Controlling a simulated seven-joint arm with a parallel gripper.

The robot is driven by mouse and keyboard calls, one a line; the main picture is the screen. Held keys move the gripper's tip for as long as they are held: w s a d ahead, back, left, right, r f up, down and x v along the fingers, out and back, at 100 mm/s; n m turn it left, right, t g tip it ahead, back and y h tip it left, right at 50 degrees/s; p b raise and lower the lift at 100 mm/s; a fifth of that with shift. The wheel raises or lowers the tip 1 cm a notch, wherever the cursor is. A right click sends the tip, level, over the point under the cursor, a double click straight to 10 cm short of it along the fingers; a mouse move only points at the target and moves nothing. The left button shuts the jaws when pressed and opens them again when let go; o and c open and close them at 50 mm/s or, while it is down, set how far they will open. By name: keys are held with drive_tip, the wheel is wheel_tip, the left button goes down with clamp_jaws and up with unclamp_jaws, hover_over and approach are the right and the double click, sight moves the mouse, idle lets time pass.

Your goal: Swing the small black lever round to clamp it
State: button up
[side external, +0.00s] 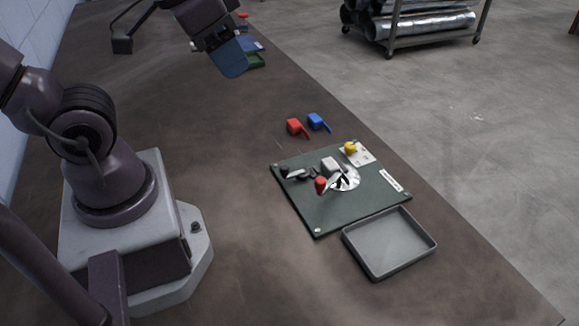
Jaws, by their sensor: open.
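A dark green board (325,215) lies on the brown table, with a small fixture on it. A small black lever (287,171) shows near the board's left corner, beside a pale bar and dark fittings; its exact angle is too small to tell. A red knob (320,185), a pale block (331,164) and a shiny round metal piece (348,180) sit to its right. My gripper (229,64) is high at the upper left of the board, well apart from the lever. It is open, with blue-grey fingers seen side-on, and nothing shows between them.
A grey tray (376,269) lies at the board's lower right edge. A yellow knob (350,147) is on a white plate at the board's far corner. Red (294,126) and blue (317,121) pieces lie behind the board.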

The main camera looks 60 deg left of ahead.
drive_tip(key=w+a+f+n+g, duration=0.4)
drive_tip(key=w+f+n+g, duration=0.3)
drive_tip(key=f, duration=0.5)
drive_tip(key=n+t, duration=0.1)
drive_tip(key=n, duration=0.4)
approach(285, 166)
drive_tip(key=f, duration=0.6)
drive_tip(key=s+f, duration=0.1)
drive_tip(key=f, duration=0.2)
drive_tip(key=shift+f, duration=0.25)
drive_tip(key=shift+c, duration=0.2)
clamp_jaws()
